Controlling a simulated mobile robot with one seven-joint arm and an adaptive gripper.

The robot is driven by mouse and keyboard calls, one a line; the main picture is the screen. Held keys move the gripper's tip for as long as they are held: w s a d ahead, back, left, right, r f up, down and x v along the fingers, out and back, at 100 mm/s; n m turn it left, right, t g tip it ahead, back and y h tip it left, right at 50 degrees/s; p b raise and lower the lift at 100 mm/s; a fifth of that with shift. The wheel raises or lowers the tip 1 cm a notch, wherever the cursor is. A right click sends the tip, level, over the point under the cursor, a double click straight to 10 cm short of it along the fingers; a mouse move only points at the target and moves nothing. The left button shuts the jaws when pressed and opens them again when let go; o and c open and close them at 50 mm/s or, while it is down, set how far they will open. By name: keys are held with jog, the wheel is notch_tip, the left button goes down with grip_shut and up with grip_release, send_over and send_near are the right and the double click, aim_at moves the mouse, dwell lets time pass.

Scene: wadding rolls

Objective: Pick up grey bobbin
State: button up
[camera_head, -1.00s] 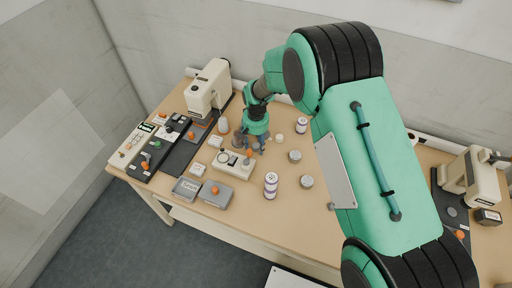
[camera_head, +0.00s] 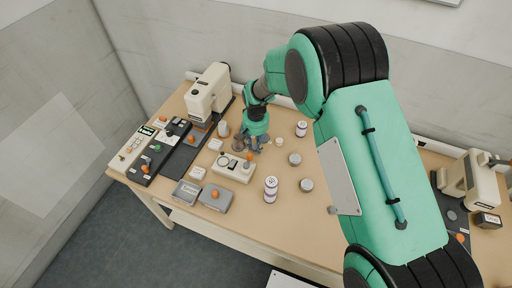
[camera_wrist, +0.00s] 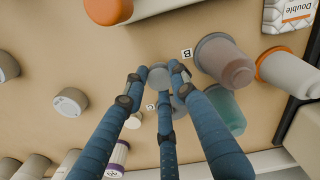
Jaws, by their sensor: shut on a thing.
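The grey bobbin (camera_wrist: 158,77) shows in the wrist view as a small, pale grey round piece between my fingertips. My gripper (camera_wrist: 157,82) has three blue fingers, and they are shut around the bobbin. In the head view my gripper (camera_head: 257,142) is low over the table, just behind the beige device. The bobbin is too small or hidden to make out there. I cannot tell whether it is clear of the surface.
A beige device (camera_head: 233,167) stands in front of my gripper. A white machine (camera_head: 208,92) stands at the back left. Jars (camera_head: 271,189) and (camera_head: 301,128) stand to the right. Translucent cups (camera_wrist: 222,60) and (camera_wrist: 226,108) are close beside my fingers. The table's front right is mostly clear.

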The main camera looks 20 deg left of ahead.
aim_at(256, 147)
notch_tip(256, 147, up, 8)
jog(key=shift+r+p, duration=0.1)
jog(key=shift+p, duration=0.55)
